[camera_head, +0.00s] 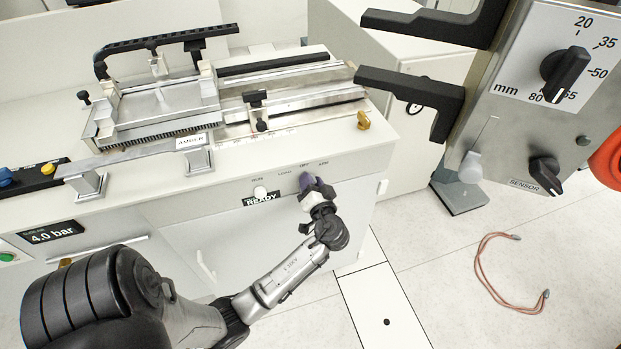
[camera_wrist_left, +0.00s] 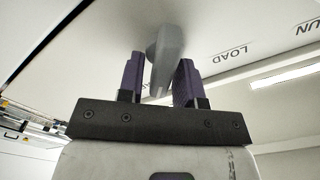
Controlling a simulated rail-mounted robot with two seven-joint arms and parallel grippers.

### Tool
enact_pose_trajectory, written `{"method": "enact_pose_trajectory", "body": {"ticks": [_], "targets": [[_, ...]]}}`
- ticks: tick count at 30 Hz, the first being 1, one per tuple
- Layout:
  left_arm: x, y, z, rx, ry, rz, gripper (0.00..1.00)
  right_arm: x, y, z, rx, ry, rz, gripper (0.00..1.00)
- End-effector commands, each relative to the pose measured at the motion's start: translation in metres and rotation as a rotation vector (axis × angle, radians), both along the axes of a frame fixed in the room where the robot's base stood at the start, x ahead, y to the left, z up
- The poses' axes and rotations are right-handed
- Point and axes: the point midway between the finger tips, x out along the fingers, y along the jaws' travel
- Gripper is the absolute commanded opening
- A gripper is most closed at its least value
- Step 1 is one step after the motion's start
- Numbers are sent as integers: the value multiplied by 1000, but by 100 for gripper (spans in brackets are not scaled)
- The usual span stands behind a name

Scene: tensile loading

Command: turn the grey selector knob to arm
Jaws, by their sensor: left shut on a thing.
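The grey selector knob (camera_wrist_left: 165,55) sits on the pale front panel of the bench. In the left wrist view it stands between the two purple fingers of my left gripper (camera_wrist_left: 158,82), which is shut on it. In the head view my left gripper (camera_head: 313,189) is at the panel, just below the small OFF and ARM labels, and largely hides the knob. The LOAD label (camera_wrist_left: 231,54) and part of RUN show right of the knob in the left wrist view. The knob's exact pointing direction is hard to tell. My right gripper is not in view.
An amber knob (camera_head: 363,120) is on the bench's right end. A grey control box (camera_head: 520,130) with black arms is at upper right. A cable (camera_head: 484,281) lies on the floor.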

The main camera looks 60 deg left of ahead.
Motion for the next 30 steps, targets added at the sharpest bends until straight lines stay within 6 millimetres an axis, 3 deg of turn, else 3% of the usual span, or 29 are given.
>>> {"method": "enact_pose_trajectory", "body": {"ticks": [23,24,27,30], "targets": [[1,0,0,22,99,1,9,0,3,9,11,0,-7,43],[1,0,0,21,99,0,34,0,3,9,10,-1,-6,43],[1,0,0,21,98,0,43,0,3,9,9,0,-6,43],[1,0,0,21,98,0,43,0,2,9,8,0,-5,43]]}}
